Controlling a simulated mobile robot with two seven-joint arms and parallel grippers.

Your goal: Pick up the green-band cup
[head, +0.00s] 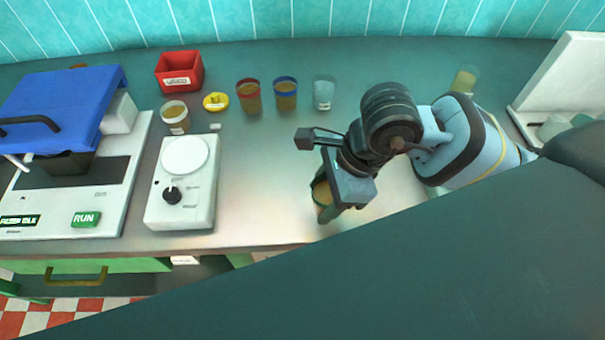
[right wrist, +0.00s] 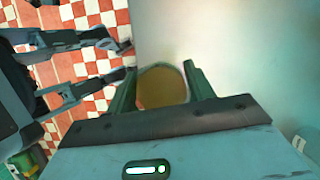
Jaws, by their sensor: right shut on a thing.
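The green-band cup (head: 321,193) is near the front edge of the counter, partly hidden by my right gripper. Its green rim and amber contents show at the left of the gripper. My right gripper (head: 332,200) is shut on it from above. In the right wrist view, the cup (right wrist: 163,88) sits between the two fingers of the right gripper (right wrist: 160,85), with its round amber opening facing the camera. I cannot tell whether the cup's base touches the counter.
A red-band cup (head: 249,97), blue-band cup (head: 286,95), pale cup (head: 323,93) and white-rimmed cup (head: 175,116) stand behind, near a red bin (head: 180,72) and yellow dish (head: 216,102). A white dial device (head: 184,185) and blue-lidded machine (head: 70,105) stand left.

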